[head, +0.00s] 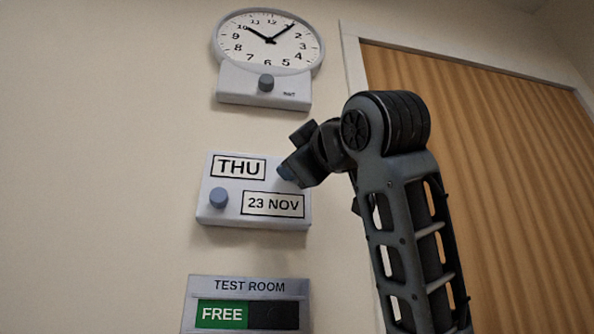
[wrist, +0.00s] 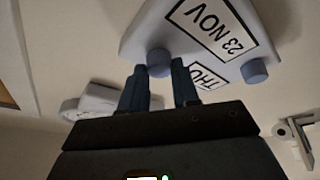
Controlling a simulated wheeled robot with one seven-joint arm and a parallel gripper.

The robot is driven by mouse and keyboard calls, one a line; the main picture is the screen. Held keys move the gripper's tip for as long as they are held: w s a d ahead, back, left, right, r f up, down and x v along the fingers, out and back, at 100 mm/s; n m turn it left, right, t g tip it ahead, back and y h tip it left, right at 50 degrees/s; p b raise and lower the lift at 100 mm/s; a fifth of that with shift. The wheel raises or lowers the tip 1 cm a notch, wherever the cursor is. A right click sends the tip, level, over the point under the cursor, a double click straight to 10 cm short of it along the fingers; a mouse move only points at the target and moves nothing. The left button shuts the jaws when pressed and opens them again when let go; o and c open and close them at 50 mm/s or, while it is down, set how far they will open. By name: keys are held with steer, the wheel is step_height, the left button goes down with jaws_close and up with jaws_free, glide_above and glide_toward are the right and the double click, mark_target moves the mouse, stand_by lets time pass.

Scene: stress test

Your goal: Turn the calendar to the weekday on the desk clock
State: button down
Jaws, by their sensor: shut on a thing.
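The calendar (head: 232,222) is a white wall panel with a weekday window (head: 238,168) reading THU and a date window (head: 273,204) reading 23 NOV. A blue-grey knob (head: 217,197) sits left of the date. A second knob (head: 284,173), right of THU, is partly hidden by my gripper (head: 293,165). In the wrist view the calendar is upside down, and my gripper (wrist: 157,80) is shut on the knob beside THU (wrist: 159,58). The other knob (wrist: 254,71) is free. No desk clock shows.
A round wall clock (head: 267,42), near 10:07, hangs above on a white base with a grey knob (head: 266,83); I see no weekday on it. A TEST ROOM sign (head: 249,286) reading FREE is below. A wooden door (head: 490,150) stands right, behind my arm.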

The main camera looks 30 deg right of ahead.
steer(key=shift+w+a+f+m+h+b, duration=0.15)
steer(key=shift+m+h, duration=0.75)
steer(key=shift+m, duration=0.9)
steer(key=shift+s+m+h+b, duration=0.1)
steer(key=shift+m+h+b, duration=0.2)
steer(key=shift+m+h, duration=1.05)
steer(key=shift+w+a+f+m+h+b, duration=0.15)
steer(key=shift+m+h, duration=0.3)
steer(key=shift+m, duration=1.8)
steer(key=shift+s+d+m, duration=0.1)
steer(key=shift+d+m, duration=0.05)
steer(key=shift+m, duration=0.15)
steer(key=c, duration=0.8)
jaws_free()
steer(key=shift+r, duration=0.15)
steer(key=shift+c, duration=0.2)
steer(key=b+v, duration=0.1)
steer(key=v, duration=0.7)
